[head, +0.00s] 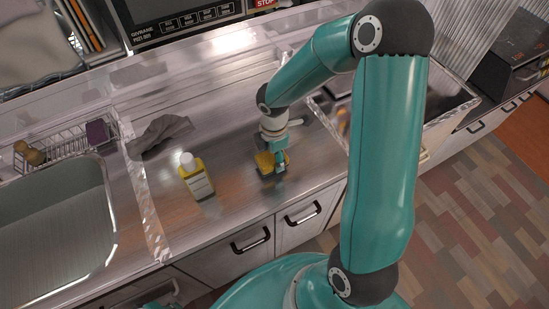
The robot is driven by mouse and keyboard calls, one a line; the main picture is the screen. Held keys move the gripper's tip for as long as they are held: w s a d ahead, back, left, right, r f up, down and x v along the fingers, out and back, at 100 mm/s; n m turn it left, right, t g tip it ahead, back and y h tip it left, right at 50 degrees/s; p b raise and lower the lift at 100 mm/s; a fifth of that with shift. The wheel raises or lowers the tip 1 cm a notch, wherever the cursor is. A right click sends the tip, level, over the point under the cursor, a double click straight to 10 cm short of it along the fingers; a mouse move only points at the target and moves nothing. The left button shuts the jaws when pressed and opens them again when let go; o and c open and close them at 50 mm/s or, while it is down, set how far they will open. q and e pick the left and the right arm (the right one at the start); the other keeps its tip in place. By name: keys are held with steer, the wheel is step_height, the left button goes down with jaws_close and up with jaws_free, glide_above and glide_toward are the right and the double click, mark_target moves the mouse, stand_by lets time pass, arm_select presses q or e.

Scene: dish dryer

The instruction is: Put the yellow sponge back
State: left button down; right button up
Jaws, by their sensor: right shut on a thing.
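The yellow sponge (264,161) is at the middle of the steel counter, at the fingers of my right gripper (279,167). My right gripper points down and is shut on the sponge, and its fingers hide part of it. I cannot tell whether the sponge touches the counter or is just above it. My left gripper does not show.
A yellow bottle with a white cap (197,178) stands left of the sponge. A grey cloth (160,134) lies behind it. A wire rack (66,141) holding a purple item (97,132) sits by the sink (58,228) at left. Bare counter lies between bottle and sponge.

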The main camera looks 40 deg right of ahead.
steer(key=shift+f, duration=0.95)
steer(key=o, duration=1)
steer(key=shift+r, duration=0.1)
step_height(320, 180, up, 12)
steer(key=shift+p, duration=0.3)
